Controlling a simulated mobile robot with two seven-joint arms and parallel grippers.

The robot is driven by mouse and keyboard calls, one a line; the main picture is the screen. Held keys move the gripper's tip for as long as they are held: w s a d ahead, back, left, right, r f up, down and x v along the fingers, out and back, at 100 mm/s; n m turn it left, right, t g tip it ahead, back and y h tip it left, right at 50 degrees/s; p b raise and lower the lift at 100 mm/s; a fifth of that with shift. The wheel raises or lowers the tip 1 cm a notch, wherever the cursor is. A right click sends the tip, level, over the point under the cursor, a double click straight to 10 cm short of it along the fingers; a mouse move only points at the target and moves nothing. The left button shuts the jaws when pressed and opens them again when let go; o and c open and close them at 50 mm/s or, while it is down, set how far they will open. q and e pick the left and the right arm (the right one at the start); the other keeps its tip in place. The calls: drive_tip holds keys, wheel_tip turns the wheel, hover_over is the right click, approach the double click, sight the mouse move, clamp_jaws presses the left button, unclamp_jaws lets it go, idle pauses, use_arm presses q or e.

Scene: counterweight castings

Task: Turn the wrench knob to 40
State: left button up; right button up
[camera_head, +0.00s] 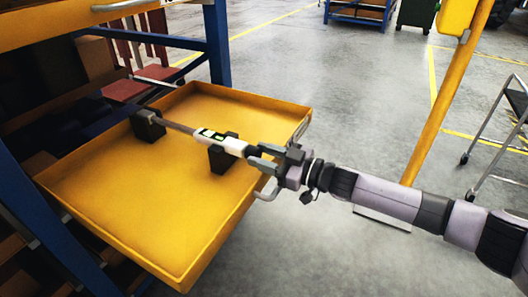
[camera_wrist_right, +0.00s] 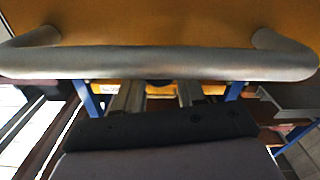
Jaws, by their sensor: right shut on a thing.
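The torque wrench (camera_head: 211,138) lies across two black holders in the yellow drawer, with its dark shaft to the left and its white body with a small green display to the right. The knob is at the wrench's right end, mostly hidden by my right gripper. My right gripper (camera_head: 259,157) is shut on the knob, just inside the drawer's right edge. In the right wrist view, the fingers (camera_wrist_right: 158,96) show beyond the dark gripper body, but the knob cannot be made out. I cannot read the display. My left gripper is not in view.
The yellow drawer (camera_head: 120,205) is pulled out of a blue rack. Its grey handle (camera_wrist_right: 160,64) crosses the right wrist view close to my gripper. A yellow post (camera_head: 440,100) stands behind my right arm, and a cart (camera_head: 505,130) stands at the right.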

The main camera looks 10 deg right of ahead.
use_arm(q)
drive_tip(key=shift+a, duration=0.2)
use_arm(e)
drive_tip(key=shift+n, duration=0.6)
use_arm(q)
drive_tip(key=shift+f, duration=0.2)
use_arm(e)
drive_tip(key=o, duration=0.8)
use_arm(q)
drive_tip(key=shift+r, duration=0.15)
use_arm(e)
drive_tip(key=shift+s+d, duration=0.1)
drive_tip(key=shift+d, duration=0.05)
use_arm(q)
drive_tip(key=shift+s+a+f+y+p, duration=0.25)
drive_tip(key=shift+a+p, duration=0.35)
drive_tip(key=shift+p, duration=0.4)
use_arm(e)
drive_tip(key=shift+v, duration=3.35)
